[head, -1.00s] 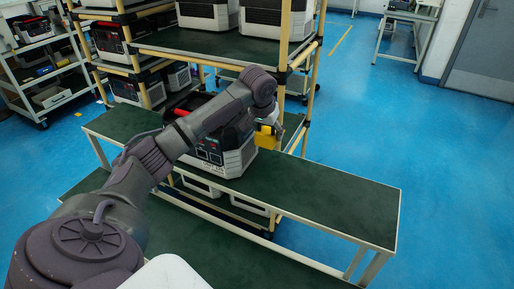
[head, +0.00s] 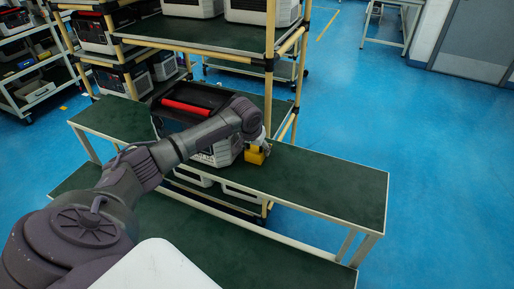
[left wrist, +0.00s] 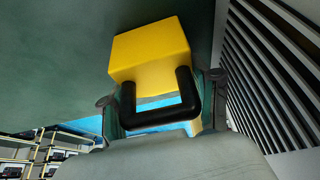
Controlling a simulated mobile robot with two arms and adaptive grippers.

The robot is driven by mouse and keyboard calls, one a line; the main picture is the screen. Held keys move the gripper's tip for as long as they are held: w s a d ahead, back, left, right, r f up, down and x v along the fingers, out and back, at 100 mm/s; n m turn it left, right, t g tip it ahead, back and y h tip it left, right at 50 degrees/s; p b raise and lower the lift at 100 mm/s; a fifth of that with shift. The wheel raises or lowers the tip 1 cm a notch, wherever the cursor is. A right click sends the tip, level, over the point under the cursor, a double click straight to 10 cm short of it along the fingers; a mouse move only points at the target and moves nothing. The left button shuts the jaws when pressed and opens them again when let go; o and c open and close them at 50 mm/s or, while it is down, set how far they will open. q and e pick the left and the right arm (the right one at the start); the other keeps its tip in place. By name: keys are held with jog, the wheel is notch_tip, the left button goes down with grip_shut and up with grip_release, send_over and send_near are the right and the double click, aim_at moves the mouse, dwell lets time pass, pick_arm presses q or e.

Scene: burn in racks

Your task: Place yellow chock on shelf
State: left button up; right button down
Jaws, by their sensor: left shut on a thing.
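The yellow chock (head: 256,154) is at the end of my left arm in the head view, low over or on the green shelf (head: 330,190) just right of the boxy unit. In the left wrist view the yellow chock (left wrist: 152,50) has a black handle (left wrist: 160,112), and my left gripper (left wrist: 160,118) is shut on it. The left gripper also shows in the head view (head: 260,143). I cannot tell whether the chock touches the green surface. My right gripper is not in view.
A boxy unit with a red handle (head: 187,106) stands on the shelf left of the chock. A rack with yellow posts (head: 270,70) rises behind. The shelf's right part is bare. Blue floor (head: 430,130) is open at right.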

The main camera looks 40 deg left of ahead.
pick_arm(q)
jog(key=o, duration=1.1)
